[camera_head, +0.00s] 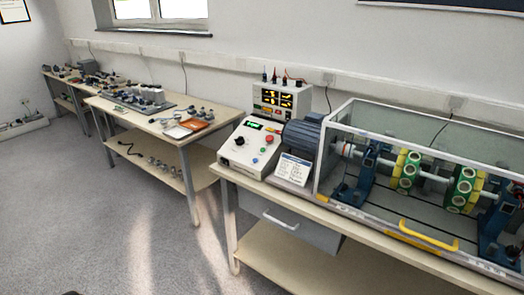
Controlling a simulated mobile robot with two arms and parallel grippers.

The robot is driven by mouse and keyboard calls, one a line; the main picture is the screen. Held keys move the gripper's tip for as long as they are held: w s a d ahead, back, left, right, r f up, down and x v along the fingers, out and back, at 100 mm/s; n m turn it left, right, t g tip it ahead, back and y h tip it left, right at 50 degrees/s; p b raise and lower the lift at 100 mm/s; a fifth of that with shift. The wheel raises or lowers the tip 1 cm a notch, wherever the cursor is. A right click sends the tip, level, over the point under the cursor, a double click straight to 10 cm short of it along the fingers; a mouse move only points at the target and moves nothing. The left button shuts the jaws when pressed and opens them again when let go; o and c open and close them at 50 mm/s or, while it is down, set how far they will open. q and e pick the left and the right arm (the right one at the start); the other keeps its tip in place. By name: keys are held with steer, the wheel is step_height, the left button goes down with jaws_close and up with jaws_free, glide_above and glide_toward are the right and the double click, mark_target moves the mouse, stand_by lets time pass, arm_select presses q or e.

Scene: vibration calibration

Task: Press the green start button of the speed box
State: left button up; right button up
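The speed box (234,157) is a pale console with a sloped front on the near end of the right workbench. Its green-lit display (255,125) is at the top of the sloped face, with a dark knob (240,141) below it on the left. A few small coloured buttons run down its right side. The green start button is too small to tell apart with certainty among them. Neither of my grippers is in view, and nothing touches the box.
A meter unit (297,98) stands behind the box, and a dark motor (303,136) is to its right. A printed card (293,170) leans in front. A clear-covered rotor rig with a yellow handle (429,235) fills the bench's right. Open floor (150,235) lies left.

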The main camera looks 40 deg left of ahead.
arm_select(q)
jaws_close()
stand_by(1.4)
